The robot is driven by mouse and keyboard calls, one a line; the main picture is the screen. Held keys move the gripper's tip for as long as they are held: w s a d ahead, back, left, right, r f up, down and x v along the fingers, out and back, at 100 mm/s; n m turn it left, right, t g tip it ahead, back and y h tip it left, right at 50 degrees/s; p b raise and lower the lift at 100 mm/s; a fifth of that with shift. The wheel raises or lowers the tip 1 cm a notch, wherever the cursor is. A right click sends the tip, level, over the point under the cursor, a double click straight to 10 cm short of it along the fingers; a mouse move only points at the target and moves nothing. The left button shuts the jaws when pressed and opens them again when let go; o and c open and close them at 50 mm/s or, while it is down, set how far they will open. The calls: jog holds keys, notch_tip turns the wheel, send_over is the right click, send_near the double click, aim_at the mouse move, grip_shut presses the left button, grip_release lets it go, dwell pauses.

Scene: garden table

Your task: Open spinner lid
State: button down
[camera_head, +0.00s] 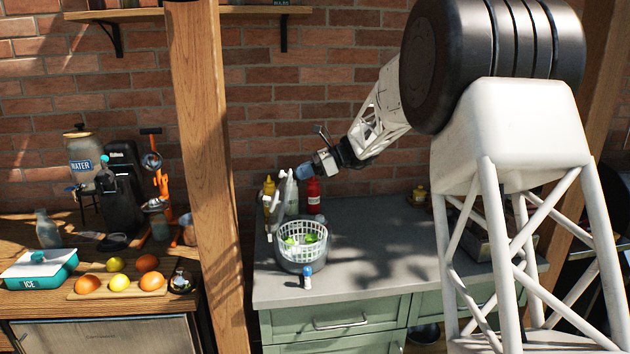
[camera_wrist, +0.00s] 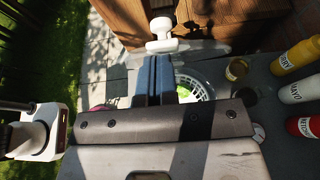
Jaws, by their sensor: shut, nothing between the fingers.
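The lid looks raised: a pale upright piece (camera_head: 278,207) stands at the bowl's left side. In the wrist view a white knob (camera_wrist: 162,28) sits on a see-through disc just beyond my fingertips. My gripper (camera_head: 303,172) is shut and empty above the spinner; its blue fingers also show in the wrist view (camera_wrist: 153,78). Contact with the lid cannot be told.
Yellow (camera_head: 269,189), white (camera_head: 291,192) and red (camera_head: 313,195) sauce bottles stand behind the spinner, close below my gripper. A small blue-topped item (camera_head: 307,276) stands at the counter's front edge. A wooden post (camera_head: 205,150) rises at the left.

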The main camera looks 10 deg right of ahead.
jog(key=shift+a+r, duration=0.2)
jog(key=shift+a, duration=0.15)
jog(key=shift+d, duration=0.1)
jog(key=d+r, duration=0.8)
jog(key=d, duration=0.2)
jog(key=shift+r, duration=0.25)
dwell(0.3)
jog(key=shift+s+a, duration=0.1)
